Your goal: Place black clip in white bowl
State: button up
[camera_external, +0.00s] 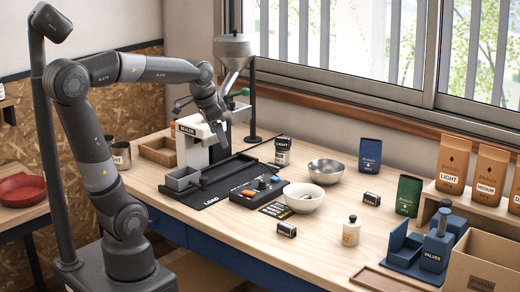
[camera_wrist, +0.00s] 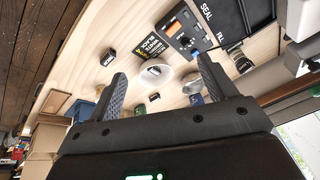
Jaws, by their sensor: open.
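The white bowl (camera_external: 303,204) stands on the wooden bench beside the control box, and it also shows in the wrist view (camera_wrist: 147,77), between and beyond my fingers. A small dark thing (camera_external: 306,196) shows inside the bowl. It may be the black clip, but it is too small to tell. My gripper (camera_external: 219,135) is high over the back left of the bench, near the sealer and well away from the bowl. In the wrist view its fingers (camera_wrist: 162,80) are wide apart with nothing between them.
A metal bowl (camera_external: 326,172) stands just behind the white bowl. The control box (camera_external: 258,191) is left of the bowl. Coffee bags and a blue stand (camera_external: 419,250) fill the right.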

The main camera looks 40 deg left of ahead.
jog(key=s+a+f+n+t, duration=0.1)
jog(key=s+n, duration=0.1)
jog(key=s, duration=0.3)
jog(key=s+a+f+n, duration=0.2)
jog(key=s+n, duration=0.1)
jog(key=s, duration=0.2)
jog(key=shift+s+a+f+n+t, duration=0.2)
jog(key=shift+s+a+n+t, duration=0.1)
jog(key=shift+t, duration=0.1)
jog(key=shift+o, duration=0.2)
